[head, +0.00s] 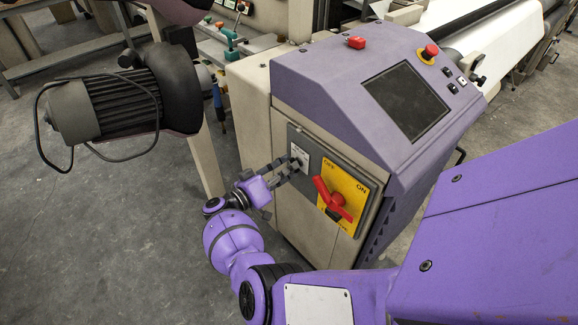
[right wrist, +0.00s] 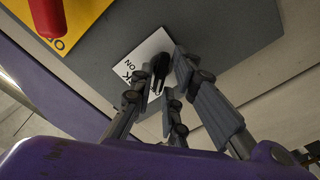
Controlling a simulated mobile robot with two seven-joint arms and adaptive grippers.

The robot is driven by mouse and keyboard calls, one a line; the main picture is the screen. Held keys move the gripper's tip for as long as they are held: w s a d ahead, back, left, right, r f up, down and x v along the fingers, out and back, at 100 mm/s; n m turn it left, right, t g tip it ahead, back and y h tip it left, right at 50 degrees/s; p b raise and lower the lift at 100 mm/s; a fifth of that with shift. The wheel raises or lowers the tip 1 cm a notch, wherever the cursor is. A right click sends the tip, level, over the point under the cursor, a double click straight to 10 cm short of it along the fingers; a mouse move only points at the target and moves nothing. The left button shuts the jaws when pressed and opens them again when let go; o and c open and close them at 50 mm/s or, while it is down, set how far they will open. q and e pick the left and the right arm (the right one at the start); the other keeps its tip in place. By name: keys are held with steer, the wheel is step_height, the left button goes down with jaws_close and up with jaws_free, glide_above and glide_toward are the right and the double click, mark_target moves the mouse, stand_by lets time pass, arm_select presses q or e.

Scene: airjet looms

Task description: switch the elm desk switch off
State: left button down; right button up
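A small black switch (right wrist: 157,72) sits on a white label plate (right wrist: 139,62) in the right wrist view; the lettering that shows includes "ON". The same white plate (head: 299,158) shows in the head view on the grey panel left of a yellow plate. My right gripper (head: 289,168) is at this plate. In the right wrist view its fingers (right wrist: 162,95) are apart, on either side of the black switch, close to it; I cannot tell whether they touch it. The lever's exact position is partly hidden. My left gripper is in neither view.
A big red rotary handle (head: 332,198) on a yellow ON/OFF plate (head: 356,191) is just right of the gripper. Above are a dark screen (head: 406,102) and a red emergency button (head: 428,52).

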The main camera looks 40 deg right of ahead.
steer(key=shift+o, duration=0.9)
steer(key=shift+s+f, duration=0.1)
steer(key=shift+f, duration=0.05)
steer(key=shift+a, duration=0.1)
steer(key=a, duration=0.6)
steer(key=shift+s, duration=0.2)
